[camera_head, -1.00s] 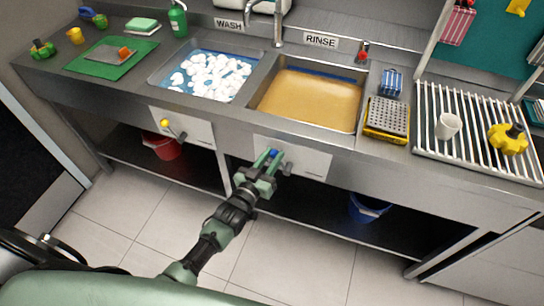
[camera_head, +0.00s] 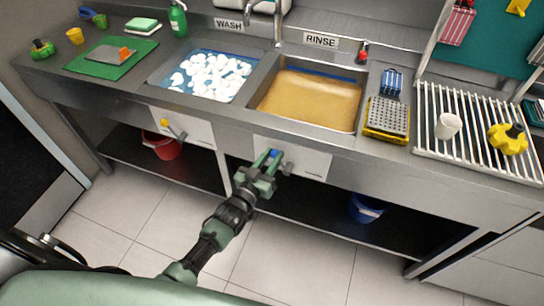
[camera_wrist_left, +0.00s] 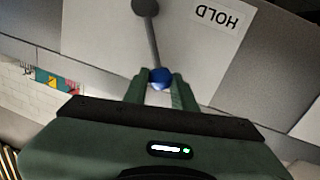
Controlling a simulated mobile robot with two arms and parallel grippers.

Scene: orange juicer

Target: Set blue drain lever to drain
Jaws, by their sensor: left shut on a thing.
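The blue drain lever's round blue knob (camera_head: 274,154) is in front of the white panel (camera_head: 312,163) under the rinse sink. In the left wrist view the knob (camera_wrist_left: 161,78) sits between my left fingertips, and its grey rod (camera_wrist_left: 154,40) runs to a dark pivot (camera_wrist_left: 145,5). My left gripper (camera_head: 268,160) is shut on the knob; it also shows in the left wrist view (camera_wrist_left: 160,84). A label reading HOLD (camera_wrist_left: 215,15) is on the panel beside the rod. The rinse sink (camera_head: 310,98) holds brownish water. My right gripper is not in view.
A yellow-knobbed lever (camera_head: 165,122) is on the panel to the left, under the wash sink (camera_head: 208,76) with white foam. A red bucket (camera_head: 162,147) and a blue bucket (camera_head: 366,208) stand below the counter. The tiled floor in front is clear.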

